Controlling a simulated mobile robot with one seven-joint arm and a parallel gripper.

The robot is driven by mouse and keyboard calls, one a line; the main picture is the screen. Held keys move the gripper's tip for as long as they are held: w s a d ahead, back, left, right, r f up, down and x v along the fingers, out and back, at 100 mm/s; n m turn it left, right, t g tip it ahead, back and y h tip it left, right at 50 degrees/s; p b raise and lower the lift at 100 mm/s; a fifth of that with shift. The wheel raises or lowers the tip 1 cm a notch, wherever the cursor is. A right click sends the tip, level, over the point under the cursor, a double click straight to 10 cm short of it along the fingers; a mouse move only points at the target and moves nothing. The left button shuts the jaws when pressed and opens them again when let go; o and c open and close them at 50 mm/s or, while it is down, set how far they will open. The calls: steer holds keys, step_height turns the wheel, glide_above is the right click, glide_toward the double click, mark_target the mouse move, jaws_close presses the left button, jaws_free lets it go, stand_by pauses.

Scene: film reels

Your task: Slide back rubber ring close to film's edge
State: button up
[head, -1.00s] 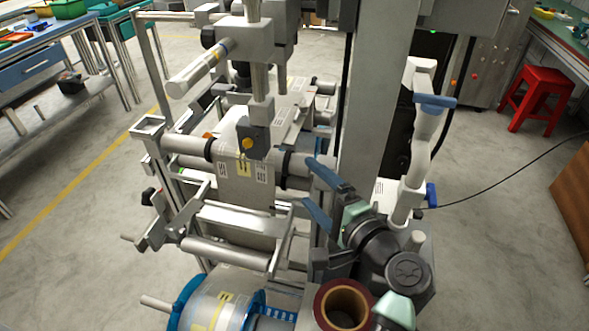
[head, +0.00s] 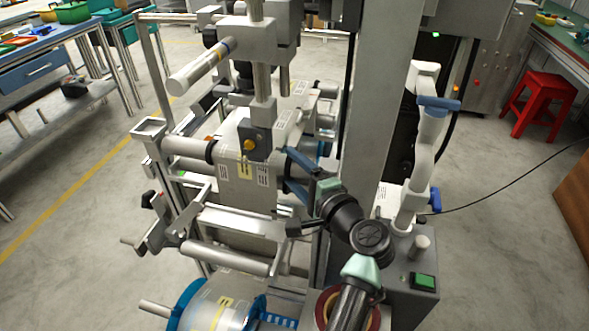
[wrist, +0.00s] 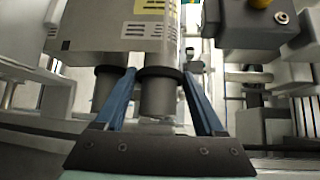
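The pale printed film (head: 236,182) runs over a grey roller in the head view. A black rubber ring (head: 210,151) sits on the roller at the film's left edge. In the wrist view, my gripper (wrist: 159,76) is open, with a finger on each side of a roller bearing a black rubber ring (wrist: 160,73). This ring appears close to the film's edge (wrist: 135,45). A second dark ring (wrist: 110,69) is on the neighbouring roller, partly behind the left finger. Finger contact is unclear.
A metal block with a yellow knob (head: 250,144) hangs over the film, close to my fingers. A grey upright column (head: 369,110) stands right of them. A film roll with blue flanges (head: 217,310) and a dark red reel core (head: 327,303) lie below.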

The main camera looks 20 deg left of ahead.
jaws_close()
steer(key=shift+a, duration=0.7)
steer(key=o, duration=0.5)
jaws_free()
steer(key=shift+o, duration=0.2)
steer(key=shift+d, duration=0.1)
steer(key=p+v, duration=0.2)
steer(key=v, duration=1.1)
